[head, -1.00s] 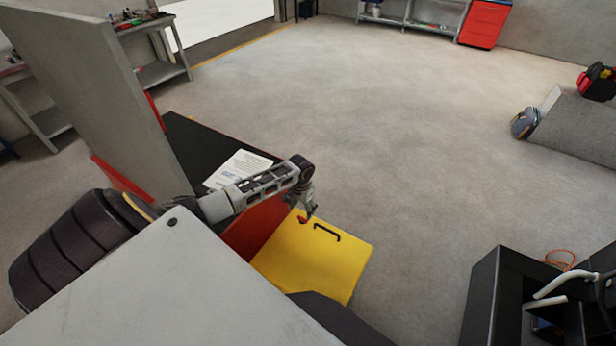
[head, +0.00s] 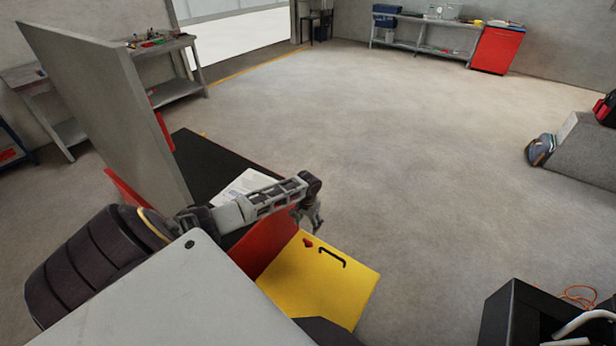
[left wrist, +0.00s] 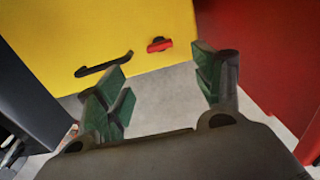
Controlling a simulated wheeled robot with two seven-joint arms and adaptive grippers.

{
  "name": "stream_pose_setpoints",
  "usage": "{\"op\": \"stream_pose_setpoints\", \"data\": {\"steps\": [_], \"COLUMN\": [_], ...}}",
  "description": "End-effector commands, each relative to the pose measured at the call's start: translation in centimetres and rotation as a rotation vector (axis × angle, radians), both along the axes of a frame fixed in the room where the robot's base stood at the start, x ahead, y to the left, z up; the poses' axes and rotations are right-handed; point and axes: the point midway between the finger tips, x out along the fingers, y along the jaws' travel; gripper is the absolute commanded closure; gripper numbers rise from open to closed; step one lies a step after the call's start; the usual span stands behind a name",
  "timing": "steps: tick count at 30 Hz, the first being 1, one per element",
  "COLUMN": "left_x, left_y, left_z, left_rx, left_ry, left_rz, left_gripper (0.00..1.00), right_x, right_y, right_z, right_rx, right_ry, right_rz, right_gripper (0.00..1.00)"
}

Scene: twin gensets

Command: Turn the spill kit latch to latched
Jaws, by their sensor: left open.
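The yellow spill kit lid or panel (head: 318,284) lies below and right of my left arm in the head view; it also fills the top of the left wrist view (left wrist: 90,40). A small red latch knob (head: 308,243) sits on it beside a black handle (head: 331,256). In the left wrist view the red latch (left wrist: 159,45) lies beyond and between the fingertips, with the black handle (left wrist: 104,66) to its left. My left gripper (head: 309,222) is open and empty, its green-padded fingers (left wrist: 165,85) apart and not touching the latch. My right gripper is not in view.
A red cabinet side (head: 262,240) and a dark top with a paper sheet (head: 240,186) stand close by my left arm. A grey upright panel (head: 105,105) rises at left. A black box (head: 515,315) stands at lower right. The middle floor is clear.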

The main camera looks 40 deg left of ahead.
Motion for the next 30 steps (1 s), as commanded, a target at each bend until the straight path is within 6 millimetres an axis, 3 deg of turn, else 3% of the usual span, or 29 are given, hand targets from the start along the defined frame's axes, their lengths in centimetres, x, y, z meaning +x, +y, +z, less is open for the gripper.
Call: {"op": "stream_pose_setpoints", "data": {"steps": [15,30], "left_x": [0.0,0.0], "left_y": [-0.1,-0.1], "left_z": [-4.7,-7.5], "left_rx": [-0.001,0.000], "left_ry": [0.001,-0.001], "left_rz": [0.000,-0.001], "left_gripper": [0.32,0.32], "right_x": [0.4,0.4], "right_y": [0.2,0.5], "right_z": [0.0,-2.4], "right_rx": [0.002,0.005], "right_ry": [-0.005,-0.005], "right_rz": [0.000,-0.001], "right_gripper": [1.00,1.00]}}
